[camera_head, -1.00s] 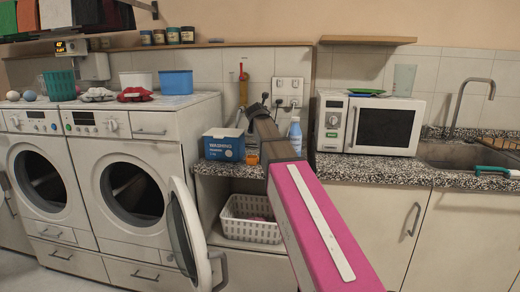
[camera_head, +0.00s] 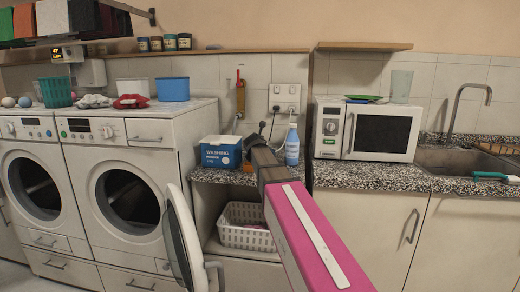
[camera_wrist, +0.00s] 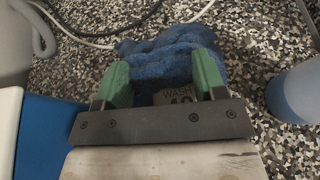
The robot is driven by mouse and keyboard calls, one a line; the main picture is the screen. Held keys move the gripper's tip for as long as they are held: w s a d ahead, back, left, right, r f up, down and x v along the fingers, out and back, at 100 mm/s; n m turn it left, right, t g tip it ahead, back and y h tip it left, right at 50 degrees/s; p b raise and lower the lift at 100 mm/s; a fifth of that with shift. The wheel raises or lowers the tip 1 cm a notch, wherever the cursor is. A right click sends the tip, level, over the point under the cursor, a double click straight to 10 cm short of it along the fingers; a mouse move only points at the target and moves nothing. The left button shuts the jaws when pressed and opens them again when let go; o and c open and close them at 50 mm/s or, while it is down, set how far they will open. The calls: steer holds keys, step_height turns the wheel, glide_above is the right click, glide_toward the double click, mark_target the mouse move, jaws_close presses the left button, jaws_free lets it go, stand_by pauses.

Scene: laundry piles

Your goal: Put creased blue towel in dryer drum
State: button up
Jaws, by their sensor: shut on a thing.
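The blue towel (camera_wrist: 170,50), crumpled and fuzzy, lies bunched on the speckled counter in the wrist view. My gripper (camera_wrist: 160,80) is shut on it, with the green fingers on either side of the cloth. A pale label reading "WASH" shows between the fingers. In the head view my arm hides the gripper and towel. Two white front-loading machines stand at left. The nearer one has a dark drum opening (camera_head: 130,200) and its round door (camera_head: 185,240) swung open towards me. Which machine is the dryer, I cannot tell.
A blue washing box (camera_head: 220,152) and a bottle (camera_head: 292,145) stand close on either side of my gripper. A white basket (camera_head: 246,228) sits below the counter. A microwave (camera_head: 367,128) is to the right. Cables lie on the counter behind the towel (camera_wrist: 90,35).

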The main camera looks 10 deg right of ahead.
steer(key=shift+f, duration=0.15)
steer(key=o, duration=1)
